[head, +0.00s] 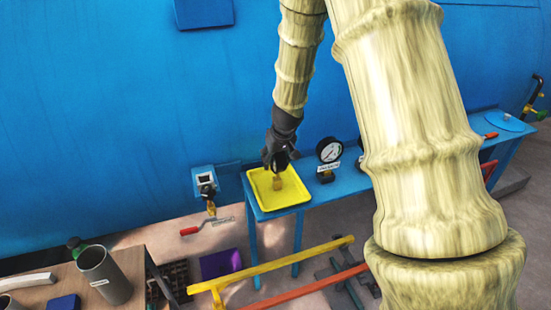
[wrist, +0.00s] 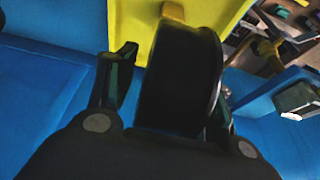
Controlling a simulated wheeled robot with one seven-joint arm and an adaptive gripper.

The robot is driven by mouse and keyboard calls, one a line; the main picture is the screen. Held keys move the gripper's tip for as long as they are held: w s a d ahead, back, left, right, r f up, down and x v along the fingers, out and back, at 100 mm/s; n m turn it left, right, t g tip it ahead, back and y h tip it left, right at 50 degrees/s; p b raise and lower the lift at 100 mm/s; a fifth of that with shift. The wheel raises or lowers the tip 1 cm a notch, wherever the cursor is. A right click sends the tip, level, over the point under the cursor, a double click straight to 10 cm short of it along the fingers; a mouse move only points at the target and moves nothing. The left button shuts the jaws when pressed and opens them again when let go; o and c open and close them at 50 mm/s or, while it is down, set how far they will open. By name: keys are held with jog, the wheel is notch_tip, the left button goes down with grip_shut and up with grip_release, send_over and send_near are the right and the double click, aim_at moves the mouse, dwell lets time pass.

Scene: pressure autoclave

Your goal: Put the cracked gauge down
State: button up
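The cracked gauge is a black round body (wrist: 178,85) with a brass stem (wrist: 172,12), seen edge-on in the wrist view. Its dial face and any crack are hidden. My gripper (head: 277,166) is shut on it, with one finger on each side in the wrist view (wrist: 168,88). In the head view the brass stem (head: 277,183) points down over the yellow tray (head: 263,203). I cannot tell whether the stem touches the tray floor. The tray lies on the left end of a blue bench (head: 342,186) and looks otherwise empty.
Another gauge (head: 329,150) with a white face stands right of the tray. A blue wall fitting (head: 204,180) with a brass part and a red-handled tool (head: 204,226) are at left. A yellow rail (head: 270,267) runs in front of the bench. The blue autoclave (head: 120,110) rises behind.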

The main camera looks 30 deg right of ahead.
jog(key=b+v, duration=0.2)
jog(key=v, duration=1)
jog(key=shift+r, duration=0.15)
dwell(0.4)
